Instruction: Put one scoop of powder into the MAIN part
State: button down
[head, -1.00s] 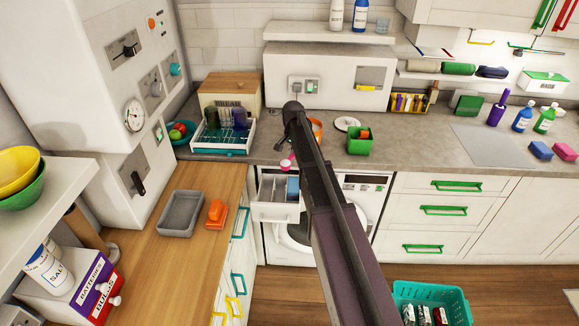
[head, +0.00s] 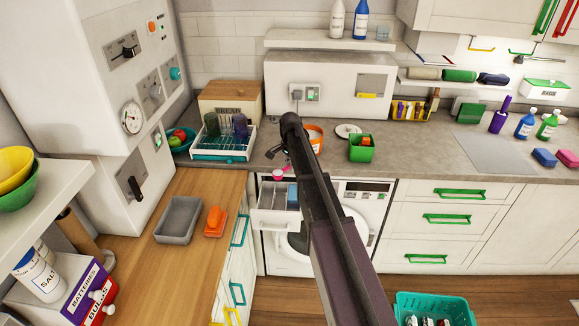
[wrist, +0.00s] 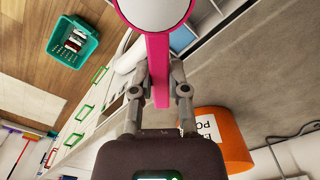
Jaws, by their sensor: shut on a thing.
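My gripper (wrist: 161,95) is shut on the handle of a pink scoop (wrist: 159,60). The scoop's round bowl is at the top of the wrist view and shows a flat white fill, which looks like powder. In the head view the scoop (head: 279,178) is just above the pulled-out detergent drawer (head: 278,217), over its back part. The drawer has blue parts (head: 292,196) inside. Its compartment markings are too small to read, so I cannot tell which part is MAIN. An orange tub (head: 315,137) with a white label stands on the counter; it also shows in the wrist view (wrist: 228,140).
The washing machine (head: 362,213) is under the counter behind the drawer. My arm hides part of its front. A green box (head: 361,152) and a dish rack (head: 222,143) stand on the counter. A teal basket (head: 433,303) is on the floor.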

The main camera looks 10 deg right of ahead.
jog(key=shift+f, duration=0.25)
jog(key=f+t+y+b, duration=0.1)
jog(key=t+b, duration=0.1)
jog(key=b, duration=0.1)
jog(key=f+t+y+b, duration=0.1)
jog(key=t+b, duration=0.2)
jog(key=s+f+t+y+b, duration=0.1)
jog(key=f+t+b, duration=0.1)
jog(key=b, duration=0.1)
jog(key=shift+d+y, duration=0.2)
jog(key=shift+y, duration=0.2)
dwell(0.6)
jog(key=shift+f+t+y+b, duration=0.2)
jog(key=shift+t+y+b, duration=0.7)
jog(key=shift+t+b, duration=1.35)
jog(key=shift+s+d+f+t+y+b, duration=0.1)
jog(key=shift+t+y+b, duration=0.5)
jog(key=shift+b, duration=1.55)
jog(key=shift+t+b, duration=0.45)
jog(key=shift+r+g+p, duration=0.25)
jog(key=shift+g+p, duration=0.05)
jog(key=shift+p, duration=0.15)
